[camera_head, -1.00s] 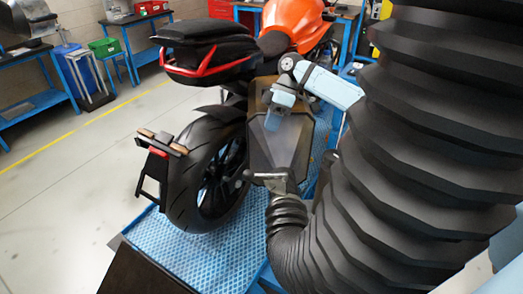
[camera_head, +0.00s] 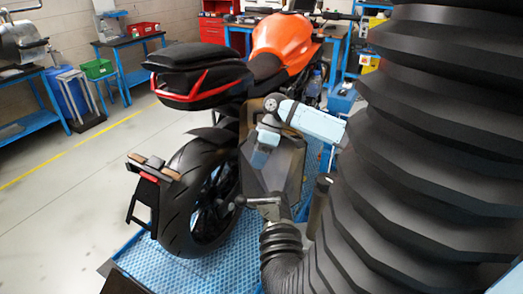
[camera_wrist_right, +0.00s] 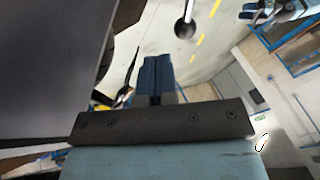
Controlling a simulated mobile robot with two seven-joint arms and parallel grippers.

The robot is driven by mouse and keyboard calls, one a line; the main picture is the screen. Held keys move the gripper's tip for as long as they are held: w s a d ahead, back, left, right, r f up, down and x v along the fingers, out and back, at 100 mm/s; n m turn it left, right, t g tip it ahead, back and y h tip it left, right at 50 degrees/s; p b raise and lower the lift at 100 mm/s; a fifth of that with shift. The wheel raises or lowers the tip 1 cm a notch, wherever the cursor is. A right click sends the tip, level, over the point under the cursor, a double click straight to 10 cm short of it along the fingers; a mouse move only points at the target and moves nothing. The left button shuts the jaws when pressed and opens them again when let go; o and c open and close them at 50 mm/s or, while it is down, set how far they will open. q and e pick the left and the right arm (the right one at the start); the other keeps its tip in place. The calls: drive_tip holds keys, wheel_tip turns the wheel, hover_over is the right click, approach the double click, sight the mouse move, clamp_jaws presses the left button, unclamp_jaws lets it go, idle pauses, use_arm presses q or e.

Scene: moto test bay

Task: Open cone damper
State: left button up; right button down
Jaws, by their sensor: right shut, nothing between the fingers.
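The black ribbed hose (camera_head: 425,150) fills the right side of the head view. It curves down to a black rubber cuff (camera_head: 281,240), with a grey metal end piece (camera_head: 268,203) on top beside the rear wheel. I cannot make out a damper or its position there. My left gripper is not in view.
An orange and black motorcycle (camera_head: 283,42) stands on a blue textured platform (camera_head: 190,268). Blue workbenches (camera_head: 135,42) stand behind. The floor (camera_head: 60,220) at left is clear.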

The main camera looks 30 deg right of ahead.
drive_tip(key=s+a+f+p, duration=0.2)
drive_tip(key=s+a+f, duration=0.2)
drive_tip(key=f, duration=0.1)
drive_tip(key=shift+f, duration=0.15)
drive_tip(key=shift+d, duration=0.1)
idle(0.3)
